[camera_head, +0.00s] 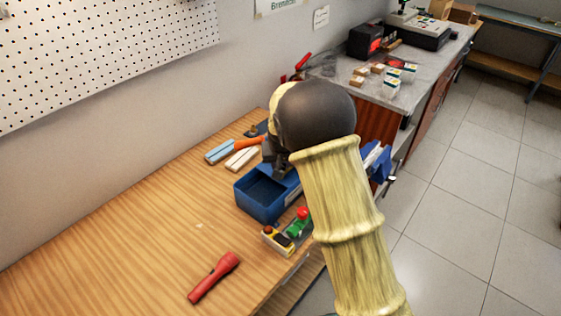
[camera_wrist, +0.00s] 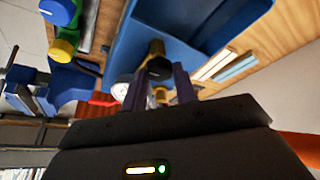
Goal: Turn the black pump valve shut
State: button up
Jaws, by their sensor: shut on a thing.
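The black valve (camera_wrist: 156,68) sits between the fingers of my gripper (camera_wrist: 160,84) in the wrist view, and the gripper is shut on it. The valve is beside the wall of a blue pump tank (camera_wrist: 200,22). The blue tank (camera_head: 258,207) stands on the wooden bench in the head view. My gripper (camera_head: 279,168) is at its far right end there, mostly covered by my arm, and the valve is hidden. A round white gauge (camera_wrist: 121,89) with red beside it shows left of the fingers in the wrist view.
A small fixture with coloured knobs (camera_head: 287,236) sits just in front of the tank. A red flashlight (camera_head: 214,277) lies nearer. Pale and blue bars (camera_head: 220,152) and an orange handle (camera_head: 250,143) lie behind. A blue vise (camera_head: 377,161) is at right. The bench's left part is clear.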

jog(key=shift+r, duration=0.1)
jog(key=o, duration=1)
jog(key=shift+c, duration=0.2)
jog(key=a+b+v, duration=0.1)
jog(key=b+v, duration=0.2)
jog(key=v, duration=1.4)
jog(key=s+d+f+g, duration=0.1)
jog(key=s+d+f, duration=0.5)
jog(key=s+d, duration=0.3)
jog(key=s+d+f+m, duration=0.1)
jog(key=s+d+f, duration=0.6)
jog(key=s, duration=0.5)
jog(key=shift+s+d+g, duration=0.15)
jog(key=shift+d+g, duration=0.25)
jog(key=shift+d, duration=0.6)
